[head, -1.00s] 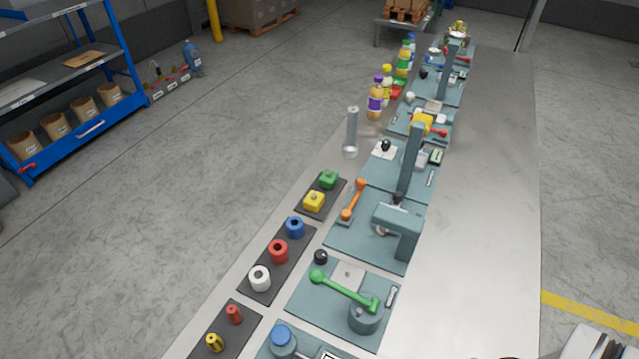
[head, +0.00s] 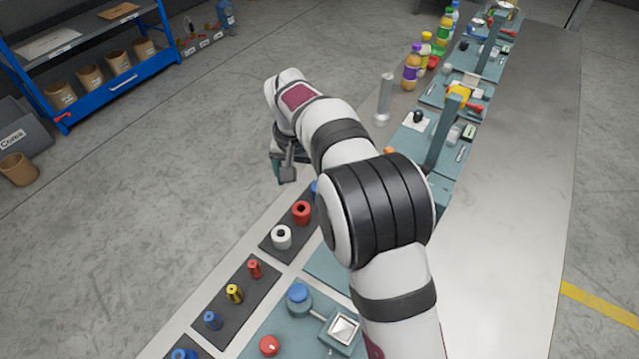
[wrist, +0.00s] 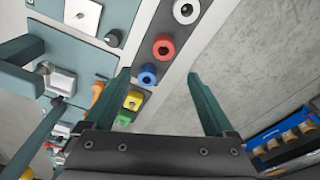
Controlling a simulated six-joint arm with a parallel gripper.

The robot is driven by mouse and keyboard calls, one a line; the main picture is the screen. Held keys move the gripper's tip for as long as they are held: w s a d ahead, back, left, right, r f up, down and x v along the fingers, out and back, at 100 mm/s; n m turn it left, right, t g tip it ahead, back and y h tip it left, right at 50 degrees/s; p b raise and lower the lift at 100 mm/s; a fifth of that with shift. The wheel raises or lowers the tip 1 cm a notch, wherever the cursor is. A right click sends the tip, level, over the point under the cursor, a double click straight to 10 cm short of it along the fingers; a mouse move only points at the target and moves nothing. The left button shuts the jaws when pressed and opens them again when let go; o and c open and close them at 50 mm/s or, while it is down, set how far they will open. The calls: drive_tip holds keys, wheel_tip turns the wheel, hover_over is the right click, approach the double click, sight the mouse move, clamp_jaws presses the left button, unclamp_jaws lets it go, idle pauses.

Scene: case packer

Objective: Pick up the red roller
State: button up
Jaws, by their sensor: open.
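A red roller with a dark centre hole (head: 301,212) stands on a dark mat between a white roller (head: 281,237) and a blue roller (head: 314,187), which my arm partly hides. In the wrist view the red roller (wrist: 163,47) shows just beyond the gap between my fingertips, with the blue roller (wrist: 147,75) in line with the gap. My gripper (head: 284,176) is open and empty, apart from the rollers and raised near the bench's left edge.
The bench's right side is clear.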

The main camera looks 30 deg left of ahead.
sight(301, 209)
drive_tip(key=f, duration=0.9)
drive_tip(key=w+a+f, duration=0.1)
drive_tip(key=f, duration=0.3)
drive_tip(key=shift+f, duration=0.15)
clamp_jaws()
drive_tip(key=shift+r, duration=0.2)
